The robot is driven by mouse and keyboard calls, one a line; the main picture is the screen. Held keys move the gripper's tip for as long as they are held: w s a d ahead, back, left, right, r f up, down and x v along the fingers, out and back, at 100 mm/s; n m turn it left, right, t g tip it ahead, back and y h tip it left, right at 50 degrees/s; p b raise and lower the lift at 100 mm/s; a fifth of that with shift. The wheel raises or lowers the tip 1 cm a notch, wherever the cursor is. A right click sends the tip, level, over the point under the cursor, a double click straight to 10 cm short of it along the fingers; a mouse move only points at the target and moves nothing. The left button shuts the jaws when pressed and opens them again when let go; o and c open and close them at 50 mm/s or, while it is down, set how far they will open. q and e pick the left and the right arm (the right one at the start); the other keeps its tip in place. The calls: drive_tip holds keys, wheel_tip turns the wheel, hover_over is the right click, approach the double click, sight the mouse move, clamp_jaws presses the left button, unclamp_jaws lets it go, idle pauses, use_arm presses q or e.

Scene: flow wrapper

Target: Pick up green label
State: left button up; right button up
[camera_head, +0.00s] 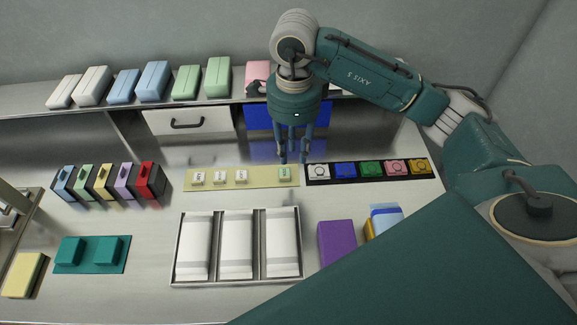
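A small pale green label tile (284,174) lies at the right end of a pale yellow strip (262,178) on the metal worktop. Several white tiles with dark marks lie further left on the same strip. My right gripper (293,156) points down just behind and above the green tile, apart from it in the picture. Its fingers are spread with nothing visible between them. A darker green piece (371,168) sits in the black strip (318,178) to the right. My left gripper is not in view.
A tray (176,245) with white packs stands in front of the strip. A purple block (337,243) is right of it. Colored holders (110,182) stand left. A shelf (225,100) with soft packs runs behind, above a white drawer (190,122) and a blue drawer (262,117).

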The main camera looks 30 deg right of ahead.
sight(289, 177)
drive_tip(key=shift+s+a+f, duration=0.15)
drive_tip(key=shift+f, duration=0.45)
drive_tip(key=shift+s+a+f, duration=0.1)
drive_tip(key=shift+a+f, duration=0.05)
drive_tip(key=shift+f, duration=0.8)
drive_tip(key=f, duration=0.1)
drive_tip(key=f+p, duration=0.1)
drive_tip(key=f, duration=0.1)
drive_tip(key=f+p, duration=0.1)
drive_tip(key=f, duration=0.1)
drive_tip(key=shift+w+a, duration=0.2)
drive_tip(key=shift+w, duration=0.05)
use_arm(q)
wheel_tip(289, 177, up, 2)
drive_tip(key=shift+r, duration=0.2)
use_arm(e)
drive_tip(key=shift+f, duration=0.3)
clamp_jaws()
